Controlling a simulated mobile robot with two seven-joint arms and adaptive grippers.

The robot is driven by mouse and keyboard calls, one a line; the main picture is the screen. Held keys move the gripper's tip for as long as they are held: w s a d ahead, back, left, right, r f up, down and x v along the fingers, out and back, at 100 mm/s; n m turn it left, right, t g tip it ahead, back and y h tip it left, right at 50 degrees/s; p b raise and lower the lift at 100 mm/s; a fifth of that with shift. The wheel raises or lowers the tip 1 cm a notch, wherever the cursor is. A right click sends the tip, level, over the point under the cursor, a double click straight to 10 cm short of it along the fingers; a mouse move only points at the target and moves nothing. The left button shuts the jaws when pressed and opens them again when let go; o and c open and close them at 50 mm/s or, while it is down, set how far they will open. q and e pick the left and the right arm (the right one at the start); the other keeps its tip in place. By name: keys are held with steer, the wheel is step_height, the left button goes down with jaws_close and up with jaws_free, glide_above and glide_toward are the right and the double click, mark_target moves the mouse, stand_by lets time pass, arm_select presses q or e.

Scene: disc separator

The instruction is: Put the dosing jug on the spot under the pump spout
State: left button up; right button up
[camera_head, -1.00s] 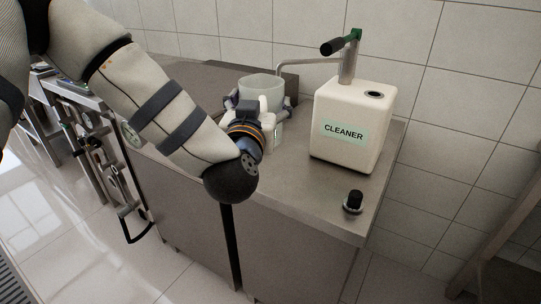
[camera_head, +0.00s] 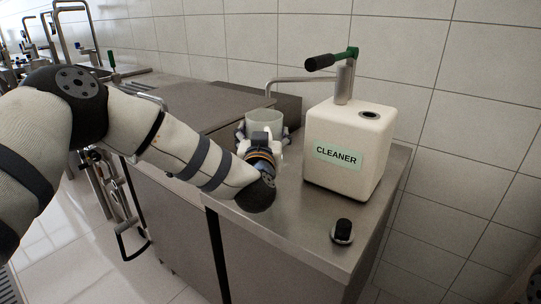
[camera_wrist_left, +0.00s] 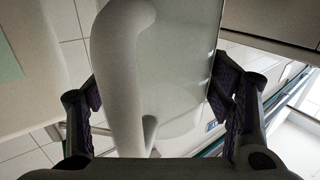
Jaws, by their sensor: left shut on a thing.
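The dosing jug (camera_head: 264,121) is a pale, translucent cup standing upright at the back of the steel counter. My left gripper (camera_head: 262,133) is shut on it from the near side, its fingers on either side. In the left wrist view, the jug (camera_wrist_left: 185,70) and its thick white handle (camera_wrist_left: 118,75) fill the space between the fingers. The pump spout (camera_head: 300,80) is a thin metal tube reaching left from the cleaner canister (camera_head: 345,120); its tip appears above the jug. The jug's base and the spot are hidden, so I cannot tell whether it touches down.
A black knob (camera_head: 342,231) stands on the counter's (camera_head: 290,215) front right corner. The pump's green and black lever (camera_head: 330,60) rises above the canister. A darker raised block (camera_head: 220,93) lies behind the jug. Open steel lies between canister and front edge.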

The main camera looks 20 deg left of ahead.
arm_select(q)
steer(key=shift+w+d+f, duration=0.15)
steer(key=shift+w+f, duration=0.6)
steer(key=shift+f, duration=0.2)
steer(key=shift+w+f+b, duration=0.2)
steer(key=shift+f+b, duration=0.25)
steer(key=shift+f, duration=1.25)
steer(key=o, duration=1.3)
steer(key=shift+c, duration=0.2)
arm_select(e)
steer(key=shift+s+f+g, duration=0.3)
steer(key=shift+s+f, duration=0.4)
arm_select(q)
steer(key=shift+r, duration=0.3)
steer(key=p+v, duration=0.2)
steer(key=v, duration=0.9)
steer(key=shift+s+d, duration=0.1)
steer(key=shift+s+f, duration=0.15)
steer(key=shift+s, duration=0.3)
arm_select(e)
steer(key=shift+w+r+t, duration=0.5)
steer(key=shift+w+r, duration=0.65)
steer(key=shift+r, duration=0.05)
